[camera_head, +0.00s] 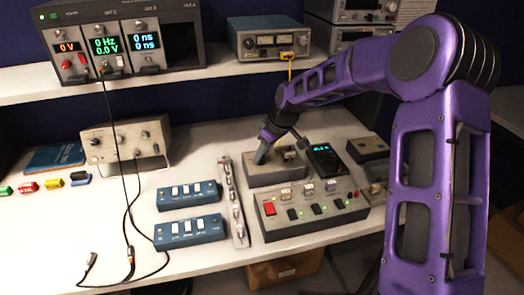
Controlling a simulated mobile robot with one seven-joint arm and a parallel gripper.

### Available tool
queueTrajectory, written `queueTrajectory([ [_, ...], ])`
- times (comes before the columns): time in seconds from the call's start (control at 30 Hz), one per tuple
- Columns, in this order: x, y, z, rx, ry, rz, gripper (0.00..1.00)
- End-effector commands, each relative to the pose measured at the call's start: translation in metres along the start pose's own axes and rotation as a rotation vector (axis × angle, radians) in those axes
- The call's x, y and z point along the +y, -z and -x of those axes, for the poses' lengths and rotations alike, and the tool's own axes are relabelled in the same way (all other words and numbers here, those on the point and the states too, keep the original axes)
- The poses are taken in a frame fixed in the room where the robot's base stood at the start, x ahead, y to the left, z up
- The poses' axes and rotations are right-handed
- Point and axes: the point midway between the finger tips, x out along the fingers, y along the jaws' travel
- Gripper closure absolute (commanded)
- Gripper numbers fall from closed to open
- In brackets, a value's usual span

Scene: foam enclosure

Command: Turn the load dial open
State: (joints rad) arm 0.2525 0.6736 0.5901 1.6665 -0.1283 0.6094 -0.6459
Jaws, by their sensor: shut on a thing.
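My purple arm reaches in from the right. My gripper (261,160) points down at the top of a grey box (277,177) in the middle of the bench. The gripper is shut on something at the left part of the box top. This looks like the load dial, but the fingers hide it, so its turn angle cannot be seen.
A black handheld meter (325,160) lies right of the grey box. A grey switch panel (312,207) with a red switch stands in front. Blue switch boxes (187,195) and a metal strip (232,200) lie left.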

Motion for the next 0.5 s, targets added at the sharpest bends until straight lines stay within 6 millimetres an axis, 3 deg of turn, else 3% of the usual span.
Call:
queueTrajectory([
  [0.5, 0.0005, -0.0004, -0.0003, -0.002, 0.017, 0.041, 1.00],
])
